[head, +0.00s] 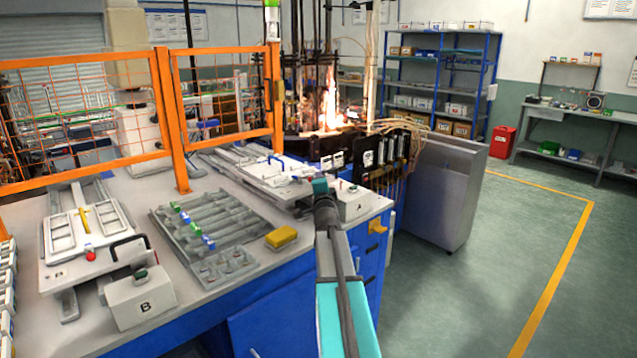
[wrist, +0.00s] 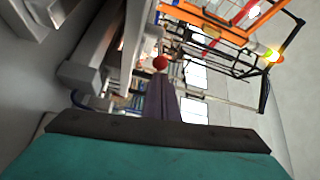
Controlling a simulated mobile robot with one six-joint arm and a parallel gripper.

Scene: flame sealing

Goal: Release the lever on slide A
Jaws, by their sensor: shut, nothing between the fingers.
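In the wrist view the gripper fingers (wrist: 162,84) are shut and empty, pointing at the red lever knob (wrist: 160,63). The knob appears just beyond the fingertips; I cannot tell whether they touch. My gripper and arm may hide the lever in the head view.
A second slide (head: 60,262) with a black handle and red knob stands at left, behind box B (head: 141,299). A grey rack (head: 205,228) and a yellow block (head: 281,237) lie between. Orange fencing (head: 180,120) and burner flames (head: 328,100) are behind.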

